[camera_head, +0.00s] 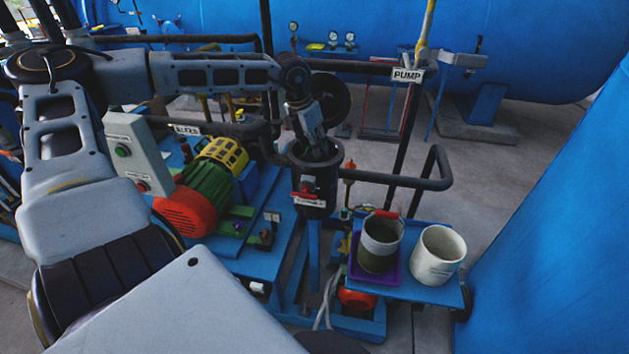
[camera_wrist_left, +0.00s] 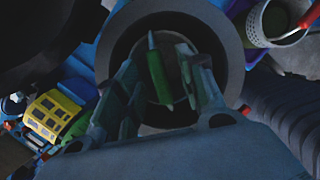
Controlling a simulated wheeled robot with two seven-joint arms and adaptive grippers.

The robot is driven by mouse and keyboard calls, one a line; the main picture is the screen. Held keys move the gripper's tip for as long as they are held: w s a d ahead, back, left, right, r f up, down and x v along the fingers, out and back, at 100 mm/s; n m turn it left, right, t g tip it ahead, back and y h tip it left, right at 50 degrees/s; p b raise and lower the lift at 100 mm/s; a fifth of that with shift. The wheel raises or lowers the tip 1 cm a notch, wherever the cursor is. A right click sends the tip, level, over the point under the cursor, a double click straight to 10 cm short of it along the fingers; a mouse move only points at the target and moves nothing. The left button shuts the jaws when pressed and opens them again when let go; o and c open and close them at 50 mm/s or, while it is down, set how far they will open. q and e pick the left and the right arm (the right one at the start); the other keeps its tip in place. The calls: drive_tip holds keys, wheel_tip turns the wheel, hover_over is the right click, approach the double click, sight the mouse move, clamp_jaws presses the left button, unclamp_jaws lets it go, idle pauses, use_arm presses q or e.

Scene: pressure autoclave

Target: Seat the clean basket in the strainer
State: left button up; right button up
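The strainer (camera_head: 325,188) is a dark upright pot with its mouth open. My left gripper (camera_head: 318,150) reaches down into its mouth from above. In the left wrist view the strainer's rim (camera_wrist_left: 228,40) surrounds the gripper (camera_wrist_left: 165,90), whose two fingers stand apart. A green bar (camera_wrist_left: 158,78), apparently the clean basket's handle, lies between the fingers, with gaps showing beside it. The basket's body is in shadow, so its depth in the strainer cannot be told. A second basket (camera_head: 379,245) with a red handle stands on a purple tray (camera_head: 392,272). My right gripper is not in view.
A white bucket (camera_head: 438,256) stands right of the tray on a blue stand (camera_head: 425,293). A round dark lid (camera_head: 331,99) stands open behind the strainer. Dark pipes (camera_head: 400,181) run close by on the right. A red-green-yellow motor pump (camera_head: 205,185) sits to the left.

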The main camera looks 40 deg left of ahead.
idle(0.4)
use_arm(q)
clamp_jaws()
